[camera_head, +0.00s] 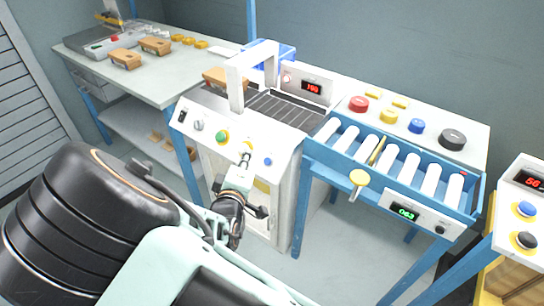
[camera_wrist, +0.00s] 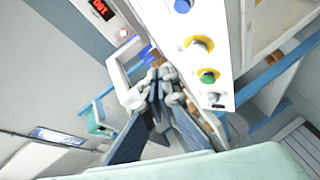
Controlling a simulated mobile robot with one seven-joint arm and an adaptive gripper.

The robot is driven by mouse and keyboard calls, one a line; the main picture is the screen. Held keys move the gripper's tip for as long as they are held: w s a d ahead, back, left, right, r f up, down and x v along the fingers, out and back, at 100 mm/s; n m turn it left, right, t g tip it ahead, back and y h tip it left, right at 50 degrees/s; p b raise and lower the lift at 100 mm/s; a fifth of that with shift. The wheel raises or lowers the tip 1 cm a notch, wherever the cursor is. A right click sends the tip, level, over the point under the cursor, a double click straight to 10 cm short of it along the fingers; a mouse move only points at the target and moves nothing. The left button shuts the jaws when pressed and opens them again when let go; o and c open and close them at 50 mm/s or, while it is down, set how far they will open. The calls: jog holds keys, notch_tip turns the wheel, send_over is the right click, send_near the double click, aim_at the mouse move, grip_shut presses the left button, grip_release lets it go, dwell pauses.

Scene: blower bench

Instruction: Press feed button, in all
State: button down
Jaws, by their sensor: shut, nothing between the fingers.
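The white machine's control panel (camera_head: 205,128) carries a green button (camera_head: 222,136) with a yellow ring, a pale button (camera_head: 246,147) with a yellow ring, and a blue button (camera_head: 268,161). I cannot read which one is the feed button. In the wrist view the green button (camera_wrist: 207,76), the pale button (camera_wrist: 198,45) and the blue button (camera_wrist: 182,6) show on the tilted panel. My gripper (camera_head: 245,162) is shut and empty, just in front of the panel by the pale button. Its fingers (camera_wrist: 158,82) also show in the wrist view. I cannot tell whether they touch anything.
A grey knob (camera_head: 198,125) and a black switch (camera_head: 182,116) sit left on the panel. A white arch (camera_head: 236,82) rises above it. A roller conveyor (camera_head: 410,165) stands to the right. A further machine has blue (camera_head: 525,209) and black (camera_head: 525,240) buttons.

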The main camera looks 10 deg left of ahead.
aim_at(268, 161)
jog(key=shift+s+d+n+t, duration=0.25)
jog(key=shift+s+n+t, duration=0.05)
jog(key=shift+s+t, duration=0.3)
jog(key=shift+w, duration=0.1)
jog(key=shift+w+d+f+b, duration=0.4)
jog(key=shift+w+f+b, duration=0.55)
jog(key=shift+f+b, duration=0.15)
jog(key=shift+w+d+f+b, duration=0.35)
jog(key=shift+w+f+b, duration=0.65)
jog(key=shift+b, duration=0.15)
jog(key=shift+w+d+f+b, duration=0.4)
jog(key=shift+w+f+b, duration=0.55)
jog(key=shift+f+b, duration=0.15)
jog(key=shift+w+d+f, duration=0.15)
jog(key=shift+w+f, duration=0.1)
jog(key=shift+w+d+f+b, duration=0.1)
jog(key=shift+w+f+b, duration=0.15)
jog(key=shift+b, duration=0.1)
jog(key=shift+r, duration=0.1)
jog(key=shift+s+a+r+p, duration=0.2)
jog(key=shift+s+r+p, duration=0.25)
jog(key=shift+s+p, duration=0.15)
